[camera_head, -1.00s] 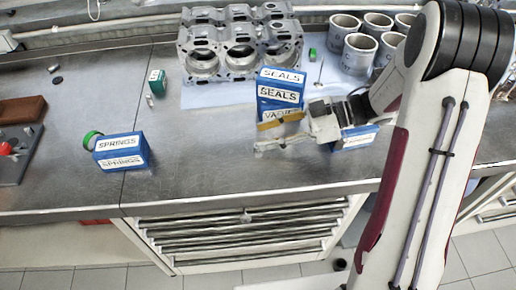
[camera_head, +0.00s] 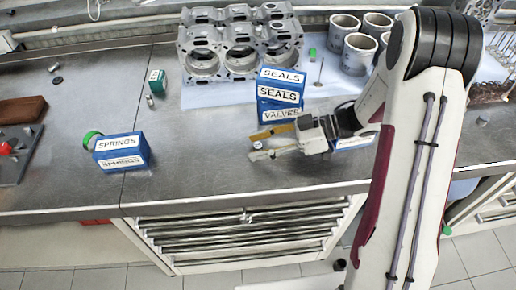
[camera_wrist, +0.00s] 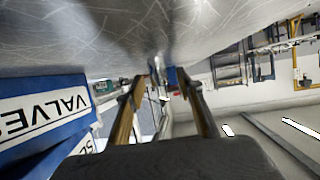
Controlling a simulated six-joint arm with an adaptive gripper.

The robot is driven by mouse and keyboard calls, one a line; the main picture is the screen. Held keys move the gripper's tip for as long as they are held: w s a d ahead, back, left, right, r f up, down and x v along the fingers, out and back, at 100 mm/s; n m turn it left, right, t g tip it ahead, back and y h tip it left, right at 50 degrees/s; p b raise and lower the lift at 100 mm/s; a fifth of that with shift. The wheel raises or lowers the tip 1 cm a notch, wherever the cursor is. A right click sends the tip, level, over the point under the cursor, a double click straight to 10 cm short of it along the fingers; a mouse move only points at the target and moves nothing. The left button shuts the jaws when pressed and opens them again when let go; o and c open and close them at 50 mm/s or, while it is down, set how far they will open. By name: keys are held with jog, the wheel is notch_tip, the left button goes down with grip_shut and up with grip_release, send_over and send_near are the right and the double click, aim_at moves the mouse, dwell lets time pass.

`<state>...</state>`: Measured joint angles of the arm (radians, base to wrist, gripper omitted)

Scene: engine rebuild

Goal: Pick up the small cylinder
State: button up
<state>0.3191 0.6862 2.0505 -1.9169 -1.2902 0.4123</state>
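My gripper (camera_head: 254,146) is open, low over the bench in front of the blue boxes. Its fingers point left. A small silvery object (camera_head: 257,147) shows between the fingertips in the head view; I cannot tell whether it is a loose cylinder or whether it touches a finger. The wrist view shows my gripper (camera_wrist: 168,78) with its two fingers apart and no clear object held. A small pale cylinder (camera_head: 150,99) stands by the green box (camera_head: 157,80) at the left, away from my gripper. A small dark cylinder (camera_head: 57,80) lies farther left.
Stacked blue seals and valves boxes (camera_head: 279,97) stand just behind my gripper; the valves box (camera_wrist: 45,115) is close at left in the wrist view. A springs box (camera_head: 121,151) stands left. An engine block (camera_head: 240,45) is behind. Bench between gripper and springs box is clear.

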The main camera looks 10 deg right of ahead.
aim_at(258, 145)
jog(key=shift+a+f, duration=0.1)
jog(key=shift+a, duration=0.2)
grip_shut()
dwell(0.5)
jog(key=shift+r, duration=5.05)
